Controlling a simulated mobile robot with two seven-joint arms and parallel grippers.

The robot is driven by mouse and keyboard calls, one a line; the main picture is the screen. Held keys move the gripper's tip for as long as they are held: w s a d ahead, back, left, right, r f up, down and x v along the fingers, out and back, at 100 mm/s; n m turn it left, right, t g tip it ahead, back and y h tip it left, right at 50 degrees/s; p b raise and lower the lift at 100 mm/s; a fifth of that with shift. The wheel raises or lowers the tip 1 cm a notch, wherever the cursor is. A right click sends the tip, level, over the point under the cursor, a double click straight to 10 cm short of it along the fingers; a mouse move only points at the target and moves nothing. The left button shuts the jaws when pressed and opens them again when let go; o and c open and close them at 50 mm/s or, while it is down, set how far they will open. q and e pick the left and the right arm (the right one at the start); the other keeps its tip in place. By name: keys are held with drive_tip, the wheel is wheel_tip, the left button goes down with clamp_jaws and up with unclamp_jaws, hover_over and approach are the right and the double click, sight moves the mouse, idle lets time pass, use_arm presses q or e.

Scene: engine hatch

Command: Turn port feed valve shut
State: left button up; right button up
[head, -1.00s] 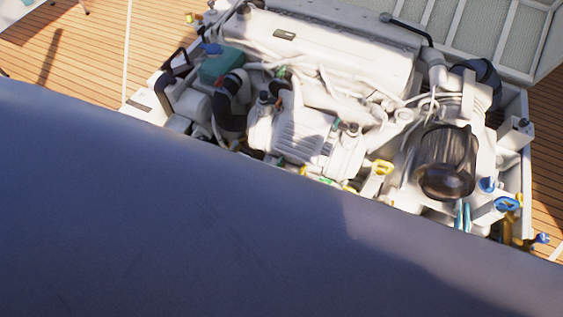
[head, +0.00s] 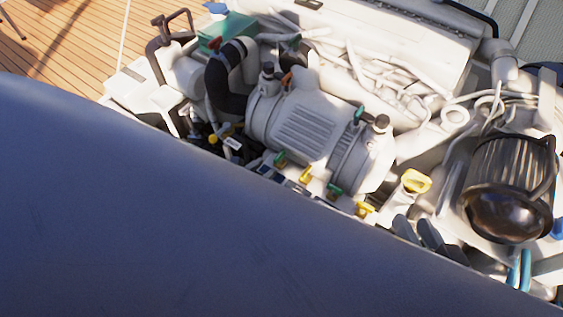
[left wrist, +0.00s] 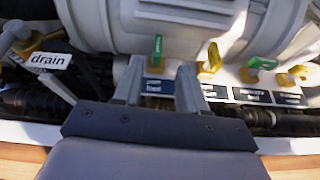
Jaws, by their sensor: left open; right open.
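In the left wrist view, the port feed valve has a green handle (left wrist: 157,50), standing upright in the picture, above a dark label that appears to read "port feed" (left wrist: 157,87). My left gripper (left wrist: 161,68) is open, with its grey fingers on either side of the label, just short of the handle. In the head view, this green handle (head: 280,158) shows at the engine's near side; my left gripper is mostly hidden there by the dark blue foreground. My right gripper (head: 418,232) seems to be the two dark, parted fingers at lower right.
Close right of the port feed handle are a yellow handle (left wrist: 214,57), another green handle (left wrist: 262,62) lying sideways and a yellow one (left wrist: 298,72). A yellow cap (head: 415,181) and black filter (head: 507,185) stand farther right.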

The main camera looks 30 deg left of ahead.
sight(275, 160)
use_arm(q)
drive_tip(key=shift+w+f+n+b, duration=0.3)
drive_tip(key=shift+w+f+n, duration=0.1)
drive_tip(key=shift+w+f, duration=0.2)
drive_tip(key=b+x, duration=0.2)
drive_tip(key=x, duration=0.2)
drive_tip(key=shift+w+f, duration=0.1)
drive_tip(key=shift+w, duration=0.2)
drive_tip(key=shift+b+x, duration=0.5)
drive_tip(key=shift+x, duration=0.3)
clamp_jaws()
